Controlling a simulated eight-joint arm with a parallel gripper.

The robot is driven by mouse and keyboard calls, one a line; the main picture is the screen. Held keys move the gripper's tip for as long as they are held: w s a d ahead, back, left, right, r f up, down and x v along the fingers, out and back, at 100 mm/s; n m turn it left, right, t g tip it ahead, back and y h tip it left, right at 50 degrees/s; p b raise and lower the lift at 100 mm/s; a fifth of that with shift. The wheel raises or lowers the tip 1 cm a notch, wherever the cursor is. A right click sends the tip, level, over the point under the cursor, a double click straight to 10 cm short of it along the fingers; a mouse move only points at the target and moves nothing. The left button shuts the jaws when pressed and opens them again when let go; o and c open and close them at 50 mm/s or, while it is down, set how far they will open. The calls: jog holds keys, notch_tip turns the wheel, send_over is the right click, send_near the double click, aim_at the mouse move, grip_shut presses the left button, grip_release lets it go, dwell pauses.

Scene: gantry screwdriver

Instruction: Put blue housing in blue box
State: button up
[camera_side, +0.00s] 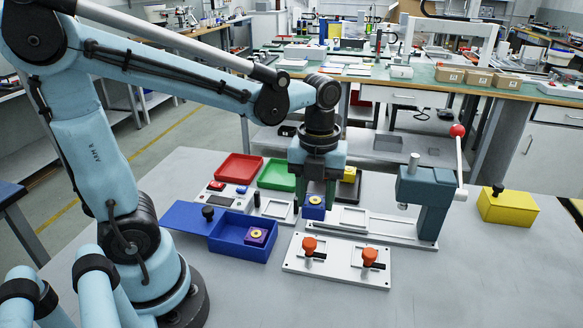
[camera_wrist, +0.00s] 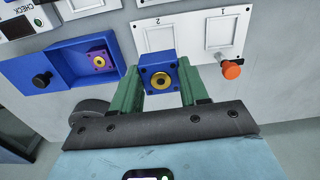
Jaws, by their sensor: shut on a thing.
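The blue housing (camera_side: 314,207) is a small blue block with a brass ring on top. My gripper (camera_side: 315,196) points down and is shut on it; the wrist view shows the housing (camera_wrist: 159,76) between the two green fingers. In the side view it looks held above the table, near the white plates. The blue box (camera_side: 235,247) is open and stands to the left of my gripper, with its blue lid (camera_side: 200,217) slid to the left. A purple housing (camera_side: 256,236) with a brass ring lies inside the box's right part. The box also shows at left in the wrist view (camera_wrist: 72,60).
A white fixture with two orange-knobbed clamps (camera_side: 337,262) lies in front. A teal lever press (camera_side: 425,195) stands to the right. Red (camera_side: 239,168) and green (camera_side: 277,174) trays lie behind. A yellow box (camera_side: 508,207) stands far right.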

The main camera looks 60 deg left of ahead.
jog(key=s+a+f+n, duration=0.3)
jog(key=s+a+n, duration=1)
jog(key=n, duration=0.5)
jog(key=shift+s+d+f, duration=0.2)
jog(key=shift+f, duration=0.75)
jog(key=shift+s+d+f, duration=0.2)
jog(key=shift+f, duration=0.8)
jog(key=shift+s+d+f, duration=0.2)
jog(key=shift+f, duration=0.75)
jog(key=shift+f, duration=0.7)
jog(key=o, duration=1.2)
jog(key=shift+o, duration=0.2)
notch_tip(320, 180, up, 8)
